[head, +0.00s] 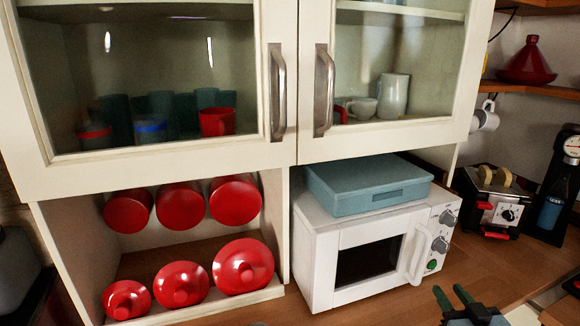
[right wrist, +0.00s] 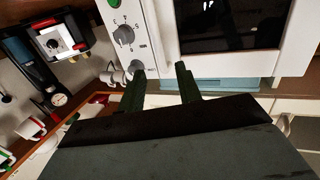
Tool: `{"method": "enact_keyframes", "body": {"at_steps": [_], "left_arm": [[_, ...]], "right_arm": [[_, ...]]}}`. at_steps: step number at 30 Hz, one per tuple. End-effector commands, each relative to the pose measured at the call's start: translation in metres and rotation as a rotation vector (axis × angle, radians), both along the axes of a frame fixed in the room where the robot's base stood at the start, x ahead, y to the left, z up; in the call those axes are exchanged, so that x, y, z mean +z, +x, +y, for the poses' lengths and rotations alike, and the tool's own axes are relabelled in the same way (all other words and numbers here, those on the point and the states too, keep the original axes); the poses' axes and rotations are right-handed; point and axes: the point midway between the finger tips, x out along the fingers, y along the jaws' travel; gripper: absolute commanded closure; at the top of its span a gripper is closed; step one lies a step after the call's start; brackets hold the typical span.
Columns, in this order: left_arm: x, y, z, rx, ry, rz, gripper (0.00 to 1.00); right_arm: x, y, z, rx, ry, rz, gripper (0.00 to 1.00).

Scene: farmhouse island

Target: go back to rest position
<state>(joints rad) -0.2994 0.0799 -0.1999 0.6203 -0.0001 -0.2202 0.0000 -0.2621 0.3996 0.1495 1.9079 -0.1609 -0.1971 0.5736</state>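My right gripper (head: 449,291) is at the bottom right of the head view, in front of the microwave's lower right corner. Its two dark green fingers are apart, with nothing between them. In the right wrist view, the fingers (right wrist: 160,69) also stand apart and empty, with the microwave beyond them. My left gripper does not show in either view.
A white microwave (head: 322,255) with a blue box (head: 368,187) on top stands on the wooden counter (head: 487,268). Glass-door cabinets with metal handles (head: 278,92) hang above. A toaster (head: 492,205) stands at right.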

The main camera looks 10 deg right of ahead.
Motion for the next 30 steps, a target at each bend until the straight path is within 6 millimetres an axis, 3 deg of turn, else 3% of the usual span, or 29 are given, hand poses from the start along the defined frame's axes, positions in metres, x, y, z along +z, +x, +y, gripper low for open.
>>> {"method": "enact_keyframes", "body": {"at_steps": [5, 12, 19, 27, 28, 30], "left_arm": [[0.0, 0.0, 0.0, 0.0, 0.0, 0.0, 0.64], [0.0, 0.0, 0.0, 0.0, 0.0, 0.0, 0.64], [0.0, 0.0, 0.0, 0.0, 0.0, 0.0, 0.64], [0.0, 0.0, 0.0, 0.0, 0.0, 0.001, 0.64], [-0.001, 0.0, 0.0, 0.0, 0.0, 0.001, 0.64], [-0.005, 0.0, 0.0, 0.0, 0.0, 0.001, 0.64]], "right_arm": [[-0.044, -0.036, 0.04, -0.039, 0.001, 0.259, 0.66], [-0.092, -0.119, 0.107, 0.0, -0.02, 0.701, 0.66], [-0.104, -0.183, 0.148, 0.093, -0.038, 0.975, 0.66], [-0.1, -0.244, 0.182, 0.214, -0.052, 1.196, 0.66], [-0.102, -0.248, 0.184, 0.225, -0.054, 1.215, 0.66], [-0.125, -0.242, 0.183, 0.219, -0.056, 1.219, 0.66]]}}
